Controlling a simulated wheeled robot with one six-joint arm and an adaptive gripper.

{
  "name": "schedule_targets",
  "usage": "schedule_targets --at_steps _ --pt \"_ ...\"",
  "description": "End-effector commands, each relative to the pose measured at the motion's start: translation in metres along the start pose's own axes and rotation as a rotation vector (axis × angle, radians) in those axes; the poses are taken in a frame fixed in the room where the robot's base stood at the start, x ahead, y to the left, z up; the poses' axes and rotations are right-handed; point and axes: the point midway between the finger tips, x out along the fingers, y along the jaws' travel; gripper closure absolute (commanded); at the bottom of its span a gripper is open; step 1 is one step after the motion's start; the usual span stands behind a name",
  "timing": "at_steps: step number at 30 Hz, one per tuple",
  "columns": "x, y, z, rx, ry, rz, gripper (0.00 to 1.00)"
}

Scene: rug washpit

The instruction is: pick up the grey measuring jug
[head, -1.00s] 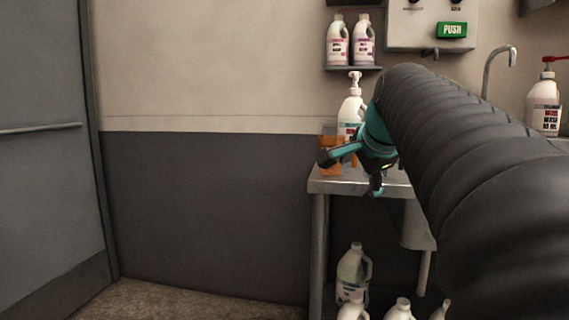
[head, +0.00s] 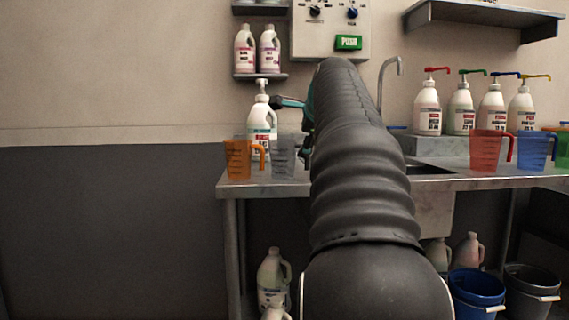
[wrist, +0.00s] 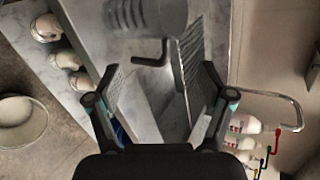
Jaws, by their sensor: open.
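The grey measuring jug (head: 284,157) stands on the metal counter (head: 350,186), just right of the orange jug and in front of a white pump bottle. It is see-through grey; my arm is close to its right side. In the wrist view the jug (wrist: 148,14) is at the top edge, partly cut off, with its dark handle toward my gripper (wrist: 163,76). My gripper is open, with nothing between its fingers, and the jug lies beyond the fingertips. In the head view my arm hides most of the gripper.
The orange jug (head: 238,158) and the white pump bottle (head: 262,126) crowd the grey jug. A tap (head: 381,82) and sink lie to the right, then red (head: 487,151) and blue (head: 533,152) jugs and several pump bottles. A shelf with two bottles (head: 257,50) hangs above.

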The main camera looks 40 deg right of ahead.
Motion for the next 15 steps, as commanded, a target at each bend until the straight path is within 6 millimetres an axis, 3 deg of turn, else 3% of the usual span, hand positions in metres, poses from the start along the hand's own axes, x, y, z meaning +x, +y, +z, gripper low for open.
schedule_targets --at_steps 8,15 --pt "0.019 -0.001 0.001 -0.002 0.000 0.001 0.19" --pt "0.052 -0.005 0.002 -0.002 -0.001 0.001 0.19"
